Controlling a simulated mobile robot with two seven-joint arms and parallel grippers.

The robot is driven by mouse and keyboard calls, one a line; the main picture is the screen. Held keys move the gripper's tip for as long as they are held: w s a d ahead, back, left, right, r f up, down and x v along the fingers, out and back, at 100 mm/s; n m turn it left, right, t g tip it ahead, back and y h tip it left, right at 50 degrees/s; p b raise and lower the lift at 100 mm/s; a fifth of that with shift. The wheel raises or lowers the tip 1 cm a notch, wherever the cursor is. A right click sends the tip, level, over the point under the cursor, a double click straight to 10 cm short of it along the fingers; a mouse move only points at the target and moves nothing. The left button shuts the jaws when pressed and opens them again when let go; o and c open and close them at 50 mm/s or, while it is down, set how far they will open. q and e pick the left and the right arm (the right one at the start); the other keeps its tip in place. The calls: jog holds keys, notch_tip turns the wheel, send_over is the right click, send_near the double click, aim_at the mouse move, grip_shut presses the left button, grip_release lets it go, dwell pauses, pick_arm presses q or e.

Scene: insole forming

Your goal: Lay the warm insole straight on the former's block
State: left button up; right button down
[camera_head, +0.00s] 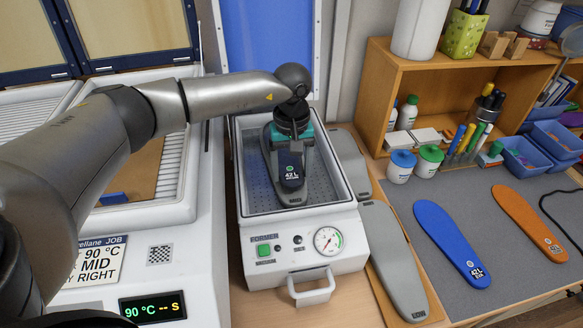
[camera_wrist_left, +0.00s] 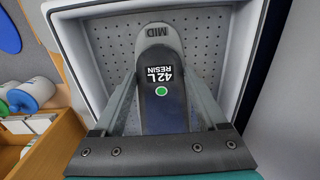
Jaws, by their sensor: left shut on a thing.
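A dark insole marked "42L" (camera_head: 291,180) is over the former's grey block (camera_head: 268,150), inside the white former's tray (camera_head: 348,190). My left gripper (camera_head: 290,150) is shut on it. In the left wrist view the gripper's fingers (camera_wrist_left: 158,95) flank the insole (camera_wrist_left: 163,112), which reads "42L RESIN" and has a green dot. The block's end marked "MID" (camera_wrist_left: 155,36) shows bare beyond the insole's tip. Insole and block run roughly the same way there. I cannot tell whether they touch. The insole's other end is hidden by the gripper. My right gripper is out of view.
Two grey blocks (camera_head: 398,265) lie right of the former. A blue insole (camera_head: 450,243) and an orange one (camera_head: 530,222) lie on the grey mat (camera_head: 500,275). A white unit with a 90 °C display (camera_head: 152,307) stands left. A wooden shelf (camera_head: 376,85) stands behind.

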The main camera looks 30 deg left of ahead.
pick_arm(q)
jog(key=shift+f+b, duration=0.35)
jog(key=shift+f, duration=0.05)
dwell(0.4)
jog(key=o, duration=1.3)
jog(key=shift+r, duration=0.1)
notch_tip(320, 180, up, 15)
jog(key=b, duration=0.1)
